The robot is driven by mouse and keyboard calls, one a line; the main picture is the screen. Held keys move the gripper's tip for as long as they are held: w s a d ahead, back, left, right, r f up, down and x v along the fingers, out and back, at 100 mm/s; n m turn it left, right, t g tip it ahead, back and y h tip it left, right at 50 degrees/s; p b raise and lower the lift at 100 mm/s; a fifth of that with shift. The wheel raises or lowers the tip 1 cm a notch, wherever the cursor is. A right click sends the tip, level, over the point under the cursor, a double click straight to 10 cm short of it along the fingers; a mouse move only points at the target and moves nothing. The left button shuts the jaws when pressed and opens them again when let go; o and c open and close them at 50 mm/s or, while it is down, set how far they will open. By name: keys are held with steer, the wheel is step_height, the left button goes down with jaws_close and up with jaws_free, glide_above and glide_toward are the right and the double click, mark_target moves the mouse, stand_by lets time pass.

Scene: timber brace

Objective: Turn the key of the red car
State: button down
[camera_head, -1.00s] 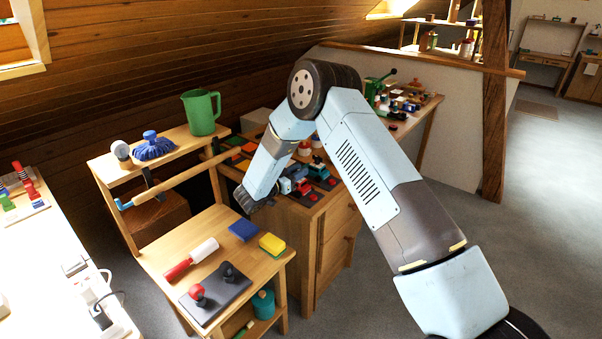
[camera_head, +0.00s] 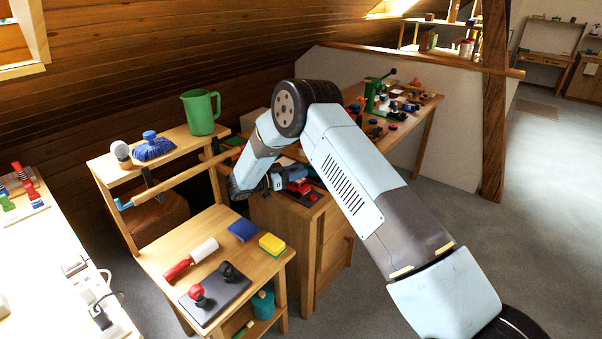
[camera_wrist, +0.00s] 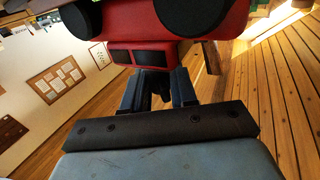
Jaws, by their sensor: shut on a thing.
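The red car (camera_head: 299,186) stands on the wooden cabinet in the head view. In the wrist view the red car (camera_wrist: 128,22) is close above my fingers, with dark wheels and two dark panels on its near end. My gripper (camera_head: 279,183) reaches to the car from the left. In the wrist view my gripper (camera_wrist: 157,88) is shut on a small dark piece at the car's near end, which appears to be the key (camera_wrist: 157,83). Its shape is mostly hidden between the fingers, and its turn angle cannot be told.
A low wooden bench (camera_head: 212,232) with a sponge, a roller and a dark plate stands in front of the cabinet. A green jug (camera_head: 201,112) stands on the upper shelf at left. Other toys crowd the table behind. Grey floor at right is clear.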

steer(key=shift+s+a+f, duration=0.1)
steer(key=shift+s+a, duration=0.05)
steer(key=c, duration=1)
jaws_free()
steer(key=shift+c, duration=0.2)
steer(key=v, duration=1.3)
steer(key=shift+s+a, duration=0.1)
steer(key=shift+a, duration=0.25)
